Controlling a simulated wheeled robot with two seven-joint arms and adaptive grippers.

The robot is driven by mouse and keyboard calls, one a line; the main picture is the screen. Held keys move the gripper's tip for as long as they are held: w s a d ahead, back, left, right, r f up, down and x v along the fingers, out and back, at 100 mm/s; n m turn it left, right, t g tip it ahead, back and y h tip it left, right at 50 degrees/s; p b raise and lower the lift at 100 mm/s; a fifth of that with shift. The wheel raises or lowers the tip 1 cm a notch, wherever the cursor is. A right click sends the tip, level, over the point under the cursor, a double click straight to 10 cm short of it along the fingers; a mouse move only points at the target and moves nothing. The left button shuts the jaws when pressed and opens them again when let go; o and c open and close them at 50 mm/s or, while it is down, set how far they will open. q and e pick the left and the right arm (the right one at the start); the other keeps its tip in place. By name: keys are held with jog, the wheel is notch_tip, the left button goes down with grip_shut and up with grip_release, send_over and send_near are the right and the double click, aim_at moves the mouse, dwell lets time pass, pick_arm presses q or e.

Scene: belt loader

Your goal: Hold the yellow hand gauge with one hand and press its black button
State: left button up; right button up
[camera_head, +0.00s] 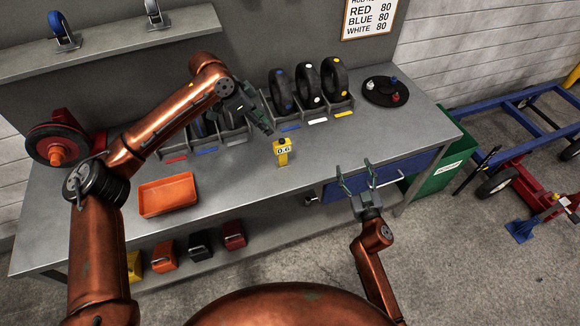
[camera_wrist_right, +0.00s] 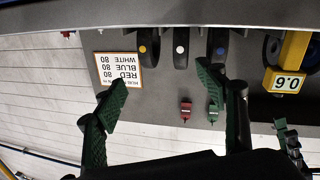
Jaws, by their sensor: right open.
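The yellow hand gauge (camera_head: 283,157) stands upright on the grey bench near its front edge. Its small display faces forward, and a dark button (camera_head: 281,141) shows on top. The gauge also shows upside down at the right of the right wrist view (camera_wrist_right: 291,55). My left gripper (camera_head: 267,130) points down just above and left of the gauge, apart from it; its jaw opening is unclear. My right gripper (camera_head: 357,175) is open and empty in front of the bench, right of the gauge. Its spread fingers also show in the right wrist view (camera_wrist_right: 160,85).
Wheels (camera_head: 308,86) stand in a rack behind the gauge. A round black tray (camera_head: 386,92) lies at the back right, an orange tray (camera_head: 168,195) at the left. A blue drawer (camera_head: 378,176) is under the bench beside my right gripper. A green bin (camera_head: 440,165) stands right.

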aim_at(284, 154)
jog(key=a+r+y, duration=0.1)
jog(key=a, duration=0.6)
jog(key=a+y, duration=0.1)
jog(key=a, duration=0.7)
jog(key=a+r+y, duration=0.1)
jog(key=a, duration=0.6)
jog(key=shift+w+a+r+g, duration=0.1)
jog(key=shift+a+r+g, duration=0.1)
jog(key=shift+r+g, duration=0.15)
jog(key=shift+w+a, duration=0.2)
jog(key=shift+a, duration=0.05)
jog(key=shift+x, duration=3.55)
jog(key=shift+c, duration=0.3)
jog(key=c, duration=1.3)
pick_arm(q)
grip_shut()
